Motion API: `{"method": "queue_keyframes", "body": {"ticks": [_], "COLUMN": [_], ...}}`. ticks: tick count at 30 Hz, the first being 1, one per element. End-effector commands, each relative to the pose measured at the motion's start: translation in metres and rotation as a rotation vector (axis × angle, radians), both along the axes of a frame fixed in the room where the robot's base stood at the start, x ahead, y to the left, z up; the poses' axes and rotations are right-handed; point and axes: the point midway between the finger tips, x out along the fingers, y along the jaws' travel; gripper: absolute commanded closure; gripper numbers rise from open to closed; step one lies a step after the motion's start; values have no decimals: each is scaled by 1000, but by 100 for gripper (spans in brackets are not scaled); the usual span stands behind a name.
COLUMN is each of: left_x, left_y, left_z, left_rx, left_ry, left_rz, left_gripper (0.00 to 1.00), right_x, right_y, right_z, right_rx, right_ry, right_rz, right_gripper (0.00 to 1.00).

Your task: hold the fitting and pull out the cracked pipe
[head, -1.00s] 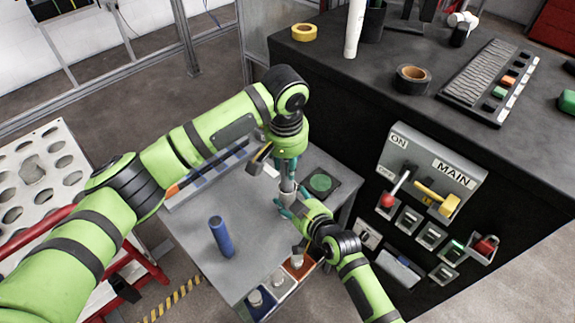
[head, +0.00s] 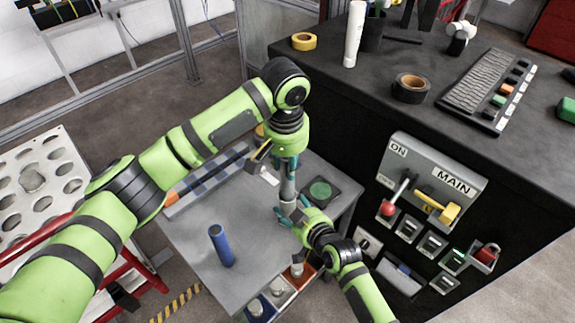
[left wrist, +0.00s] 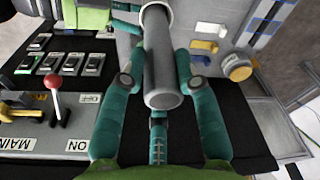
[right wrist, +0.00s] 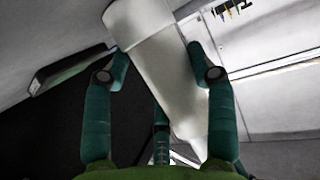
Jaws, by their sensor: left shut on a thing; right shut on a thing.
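A grey pipe (head: 288,189) stands roughly upright over the grey table between my two grippers; no crack can be made out. My left gripper (head: 288,163), pointing down, is shut on its upper part. The pipe (left wrist: 160,65) also shows between the left fingers in the left wrist view, running to the rim of a pale fitting (left wrist: 155,8). My right gripper (head: 290,212), below the left one, is shut on the whitish fitting (right wrist: 160,70), which fills the right wrist view between the fingers. Whether the pipe's lower end is still inside the fitting is hidden.
A dark pad with a green disc (head: 320,190) lies right of the grippers. Coloured bins (head: 278,288) hang at the front edge. A black bench with a switch panel (head: 432,180) stands right.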

Motion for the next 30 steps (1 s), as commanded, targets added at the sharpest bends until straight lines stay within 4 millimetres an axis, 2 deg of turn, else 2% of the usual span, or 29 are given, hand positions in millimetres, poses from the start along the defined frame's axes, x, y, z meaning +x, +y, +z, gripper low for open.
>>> {"method": "queue_keyframes", "body": {"ticks": [6,19,30], "left_x": [1,0,0], "left_y": [-2,-2,-2], "left_z": [12,15,32], "left_rx": [-6,-7,-7], "left_ry": [-7,-5,-5], "left_rz": [-2,-3,-3], "left_gripper": [100,100,100], "right_x": [-2,-3,-3], "right_y": [1,1,1], "right_z": [-4,-4,-4], "right_rx": [-3,-2,-2], "right_ry": [10,9,9], "right_rz": [3,4,4], "right_gripper": [76,76,76]}}
